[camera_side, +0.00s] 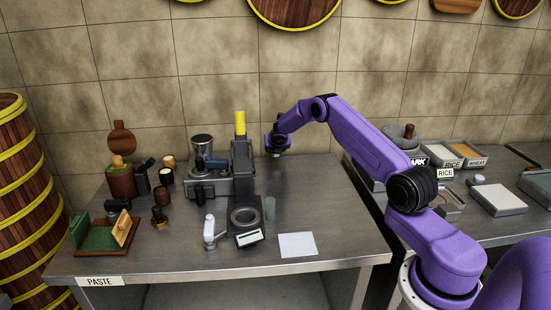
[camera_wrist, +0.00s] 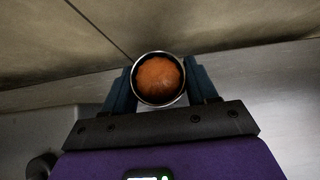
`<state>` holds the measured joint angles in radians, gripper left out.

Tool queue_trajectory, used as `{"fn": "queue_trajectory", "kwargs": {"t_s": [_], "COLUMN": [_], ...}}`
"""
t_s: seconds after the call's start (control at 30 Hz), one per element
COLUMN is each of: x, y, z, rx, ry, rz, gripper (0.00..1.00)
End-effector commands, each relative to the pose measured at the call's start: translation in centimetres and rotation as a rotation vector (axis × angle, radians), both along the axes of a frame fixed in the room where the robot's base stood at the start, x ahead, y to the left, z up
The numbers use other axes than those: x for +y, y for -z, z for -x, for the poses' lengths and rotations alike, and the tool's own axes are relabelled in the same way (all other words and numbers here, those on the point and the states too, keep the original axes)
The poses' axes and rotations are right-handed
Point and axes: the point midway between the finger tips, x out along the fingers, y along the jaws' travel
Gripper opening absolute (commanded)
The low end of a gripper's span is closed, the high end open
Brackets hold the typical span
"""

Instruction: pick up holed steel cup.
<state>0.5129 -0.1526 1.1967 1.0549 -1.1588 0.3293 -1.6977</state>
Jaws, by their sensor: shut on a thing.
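A round steel cup with a bright metal rim (camera_wrist: 159,104) sits between the two teal fingers of my gripper (camera_wrist: 160,85) in the wrist view. Something rounded and orange-brown (camera_wrist: 158,77) shows inside it. My gripper is shut on this cup. No holes can be made out from above. In the side view my gripper (camera_side: 277,145) hangs near the back edge of the steel table, right of the grey machine. The cup is mostly hidden there, too small to tell apart from the fingers.
A grey machine (camera_side: 241,165) with a yellow top stands just left of my gripper. A grinder (camera_side: 202,165), jars and a green box (camera_side: 100,238) fill the left. A white sheet (camera_side: 298,245) lies at the front. The table's right part is clear. The tiled wall is close behind.

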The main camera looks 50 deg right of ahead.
Motion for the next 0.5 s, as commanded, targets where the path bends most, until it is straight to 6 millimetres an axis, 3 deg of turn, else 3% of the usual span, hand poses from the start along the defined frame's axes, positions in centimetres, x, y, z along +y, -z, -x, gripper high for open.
{"fn": "queue_trajectory", "kwargs": {"t_s": [0.5], "x": [0.0], "y": [-2.8], "z": [0.0], "rx": [-0.002], "ry": [-0.001], "rz": [0.001], "gripper": [0.00]}}
